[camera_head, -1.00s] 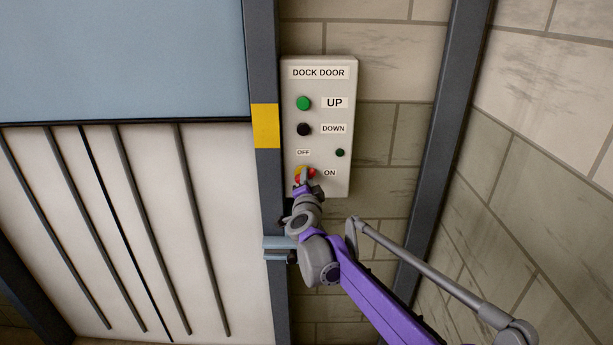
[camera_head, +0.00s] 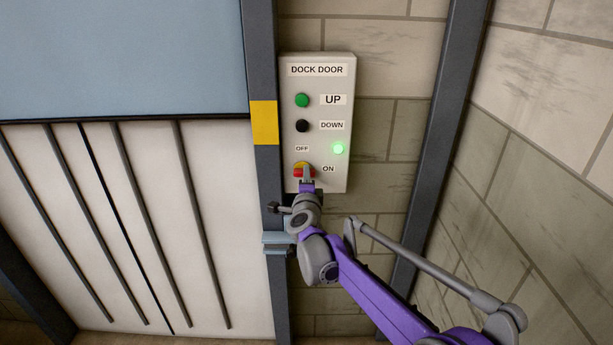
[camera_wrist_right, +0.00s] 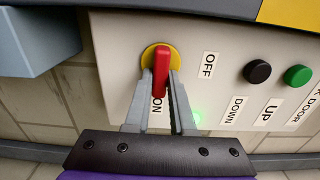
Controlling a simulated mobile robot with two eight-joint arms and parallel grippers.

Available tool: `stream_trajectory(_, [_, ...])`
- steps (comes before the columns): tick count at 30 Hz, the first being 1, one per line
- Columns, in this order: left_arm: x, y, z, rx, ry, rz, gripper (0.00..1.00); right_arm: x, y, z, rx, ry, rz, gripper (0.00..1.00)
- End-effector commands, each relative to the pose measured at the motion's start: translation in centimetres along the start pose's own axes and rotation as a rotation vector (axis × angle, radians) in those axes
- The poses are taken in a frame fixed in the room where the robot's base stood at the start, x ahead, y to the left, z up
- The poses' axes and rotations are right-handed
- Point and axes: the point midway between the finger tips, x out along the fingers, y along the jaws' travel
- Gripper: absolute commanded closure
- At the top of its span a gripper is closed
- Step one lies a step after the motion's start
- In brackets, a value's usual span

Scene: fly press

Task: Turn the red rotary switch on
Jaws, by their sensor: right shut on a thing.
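The red rotary switch (camera_head: 298,171) sits on a yellow base at the lower part of the grey DOCK DOOR box (camera_head: 341,75), beside the OFF and ON labels. My right gripper (camera_head: 306,177) is at the switch. In the right wrist view the red handle (camera_wrist_right: 161,70) stands between the two fingers of my right gripper (camera_wrist_right: 161,85), which is shut on it. The handle's lower end lies by the ON label (camera_wrist_right: 157,107). The small indicator lamp (camera_head: 338,149) on the box glows green. My left gripper is not in view.
A green UP button (camera_head: 302,100) and a black DOWN button (camera_head: 302,126) are above the switch. A dark post (camera_head: 263,80) with a yellow band runs left of the box. A light blue bracket (camera_head: 276,241) juts out below the box.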

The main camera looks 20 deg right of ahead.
Motion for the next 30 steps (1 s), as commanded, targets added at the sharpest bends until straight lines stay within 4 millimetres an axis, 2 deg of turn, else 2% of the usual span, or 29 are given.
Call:
stream_trajectory(9, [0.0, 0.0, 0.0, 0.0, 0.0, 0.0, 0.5, 0.0, 0.1, 0.0, 0.005, -0.001, 0.001, 1.0])
stream_trajectory(10, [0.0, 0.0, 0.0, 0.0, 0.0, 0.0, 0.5, 0.0, 0.1, 0.0, 0.005, -0.001, 0.001, 0.76])
stream_trajectory(15, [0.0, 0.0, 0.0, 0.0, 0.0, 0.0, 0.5, 0.0, 0.1, 0.0, 0.004, 0.0, 0.001, 0.47])
stream_trajectory(25, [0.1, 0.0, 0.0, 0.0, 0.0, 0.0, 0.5, -0.3, 0.0, 0.0, 0.002, 0.0, 0.001, 0.47])
stream_trajectory(30, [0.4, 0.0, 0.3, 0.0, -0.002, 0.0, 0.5, -2.5, 0.1, 0.0, 0.002, 0.0, 0.001, 0.47])
